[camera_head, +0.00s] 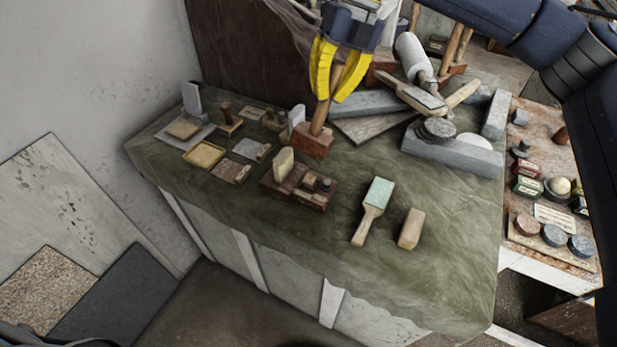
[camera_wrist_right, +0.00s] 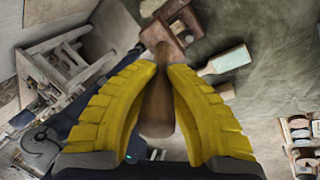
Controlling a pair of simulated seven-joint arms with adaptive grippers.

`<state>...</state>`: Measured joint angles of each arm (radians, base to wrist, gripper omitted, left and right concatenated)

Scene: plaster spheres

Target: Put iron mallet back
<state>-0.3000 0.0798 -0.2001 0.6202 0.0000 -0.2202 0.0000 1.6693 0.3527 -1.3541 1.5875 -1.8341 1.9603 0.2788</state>
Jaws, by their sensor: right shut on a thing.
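My right gripper (camera_head: 336,88) comes down from the top of the head view, its yellow fingers closed around the wooden handle of a mallet. The mallet's rust-brown block head (camera_head: 313,145) hangs below, the handle leaning slightly. I cannot tell whether the head touches the green cloth. In the right wrist view the handle (camera_wrist_right: 156,105) lies between the fingers, with the head (camera_wrist_right: 162,37) beyond the tips. Further wooden-handled tools with brown heads (camera_head: 455,67) stand at the back. My left gripper is not in view.
A green-covered table (camera_head: 300,235) has clear cloth at its front and right. A brown block with small tools (camera_head: 300,187) sits just in front of the mallet. A green-topped paddle (camera_head: 374,205) and tan block (camera_head: 411,228) lie right. Stone slabs (camera_head: 455,152) crowd the back right.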

